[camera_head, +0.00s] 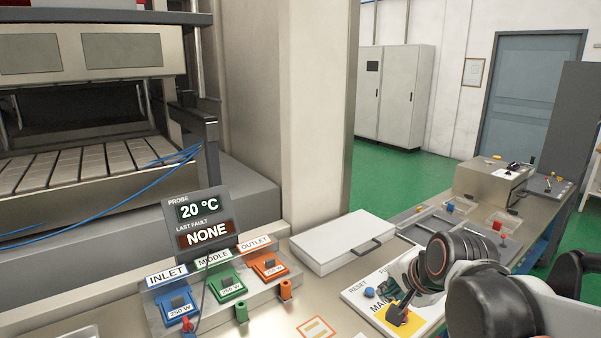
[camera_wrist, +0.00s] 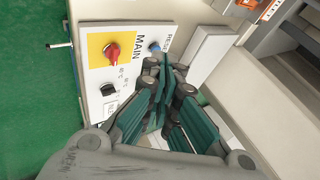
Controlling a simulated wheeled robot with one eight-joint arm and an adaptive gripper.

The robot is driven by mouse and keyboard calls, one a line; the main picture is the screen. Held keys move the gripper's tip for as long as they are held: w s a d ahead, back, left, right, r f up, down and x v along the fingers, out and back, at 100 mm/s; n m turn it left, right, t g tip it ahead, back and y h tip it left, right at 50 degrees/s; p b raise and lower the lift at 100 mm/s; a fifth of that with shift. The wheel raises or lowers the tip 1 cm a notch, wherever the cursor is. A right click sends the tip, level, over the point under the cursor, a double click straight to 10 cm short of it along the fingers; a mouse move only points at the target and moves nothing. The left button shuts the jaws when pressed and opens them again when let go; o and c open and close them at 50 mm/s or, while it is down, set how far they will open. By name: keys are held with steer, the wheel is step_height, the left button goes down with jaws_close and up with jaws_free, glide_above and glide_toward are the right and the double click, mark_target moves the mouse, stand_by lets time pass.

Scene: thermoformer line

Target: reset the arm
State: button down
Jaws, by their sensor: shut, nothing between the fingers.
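My arm reaches in from the right in the camera_head view, with my gripper (camera_head: 408,272) over the white control panel (camera_head: 357,300). In the wrist view my gripper (camera_wrist: 165,68) has its teal fingers together, with nothing between them. The panel (camera_wrist: 132,75) there bears a red MAIN switch (camera_wrist: 112,52) on a yellow plate, a black knob (camera_wrist: 108,89) and a blue RESET button (camera_wrist: 154,46). The fingertips appear close to the blue button; I cannot tell whether they touch. In the camera_head view the blue button (camera_head: 369,292) and the MAIN switch (camera_head: 397,314) show beside my gripper.
A closed pale case (camera_head: 335,240) lies behind the panel. Blue, green and orange heater modules, INLET (camera_head: 176,306), MIDDLE (camera_head: 226,285) and OUTLET (camera_head: 268,266), stand left. A display (camera_head: 203,220) reads 20 °C and NONE. The forming machine stands behind. Green floor is open beyond the bench.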

steer(key=s+d+f+n+h+b, duration=0.1)
steer(key=s+f+n, duration=0.1)
steer(key=s+n, duration=0.9)
steer(key=shift+s+d+f+g+b, duration=0.15)
steer(key=shift+s+f+g+b, duration=0.2)
steer(key=shift+s, duration=2.05)
